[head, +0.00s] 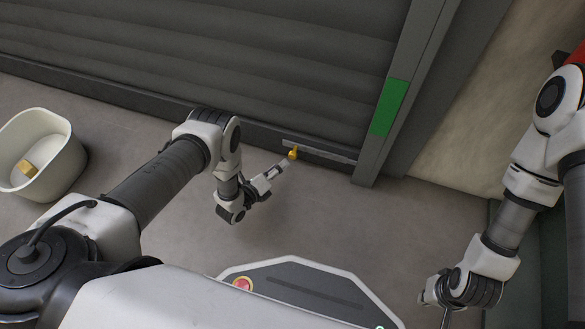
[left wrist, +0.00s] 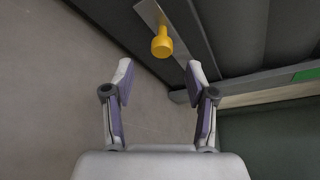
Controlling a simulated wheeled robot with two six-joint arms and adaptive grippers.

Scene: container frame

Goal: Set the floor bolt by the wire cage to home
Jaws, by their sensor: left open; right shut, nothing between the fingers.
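The floor bolt shows as a yellow knob (head: 293,153) on a narrow metal strip (head: 335,155) along the foot of the grey shutter. In the left wrist view the yellow knob (left wrist: 162,44) sits on its pale plate (left wrist: 150,13), just beyond my fingertips and roughly centred between them. My left gripper (head: 281,168) is open and empty, close to the knob; its fingers also show in the left wrist view (left wrist: 160,70). My right gripper (head: 437,298) is shut and empty, low at the right, away from the bolt. No wire cage is recognisable in either view.
A white bin (head: 62,170) with a yellowish block (head: 24,172) inside stands on the floor at the left. A frame post with a green patch (head: 389,107) rises right of the bolt. The grey floor (head: 370,225) before the shutter is clear.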

